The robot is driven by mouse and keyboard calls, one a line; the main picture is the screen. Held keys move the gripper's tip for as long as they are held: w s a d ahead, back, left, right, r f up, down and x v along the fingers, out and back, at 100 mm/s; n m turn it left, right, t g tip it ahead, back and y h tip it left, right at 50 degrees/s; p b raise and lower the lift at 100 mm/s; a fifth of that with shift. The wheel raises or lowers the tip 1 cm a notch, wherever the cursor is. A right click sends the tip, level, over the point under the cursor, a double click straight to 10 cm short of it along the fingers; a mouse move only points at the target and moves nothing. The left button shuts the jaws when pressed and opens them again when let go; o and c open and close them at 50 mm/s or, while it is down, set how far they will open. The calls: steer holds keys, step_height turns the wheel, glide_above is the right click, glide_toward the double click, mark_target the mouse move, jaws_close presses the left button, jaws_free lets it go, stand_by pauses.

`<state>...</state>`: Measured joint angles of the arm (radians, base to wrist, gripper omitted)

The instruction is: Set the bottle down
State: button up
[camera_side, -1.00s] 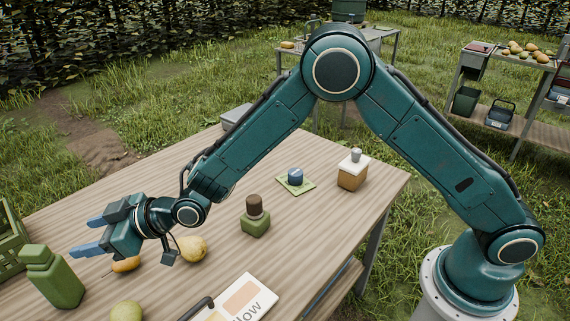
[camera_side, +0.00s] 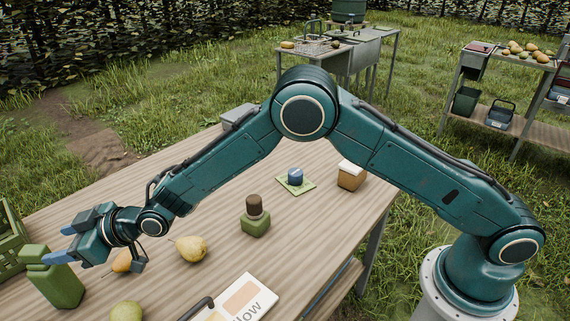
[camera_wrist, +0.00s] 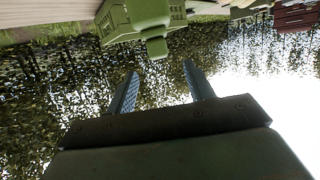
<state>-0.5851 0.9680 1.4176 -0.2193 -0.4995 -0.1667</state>
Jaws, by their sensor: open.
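The green bottle (camera_side: 62,288) stands on the wooden table at the lower left of the side view. My gripper (camera_side: 57,243) is open beside the bottle's top, and its lower finger overlaps the cap in the picture. I cannot tell from this view whether they touch. In the wrist view the bottle (camera_wrist: 149,14) shows upside down at the top, its cap pointing down. It lies beyond my open, empty fingers (camera_wrist: 160,69), roughly in line with the gap between them.
A green crate (camera_side: 12,243) stands at the left edge, close to the bottle. Pears (camera_side: 192,248) lie nearby on the table (camera_side: 165,290). A small green block with a brown top (camera_side: 255,222) and a labelled board (camera_side: 240,301) are further right.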

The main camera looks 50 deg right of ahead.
mark_target(37, 248)
steer(key=shift+x, duration=0.95)
steer(key=shift+w+f, duration=0.1)
steer(key=shift+x, duration=2.5)
jaws_close()
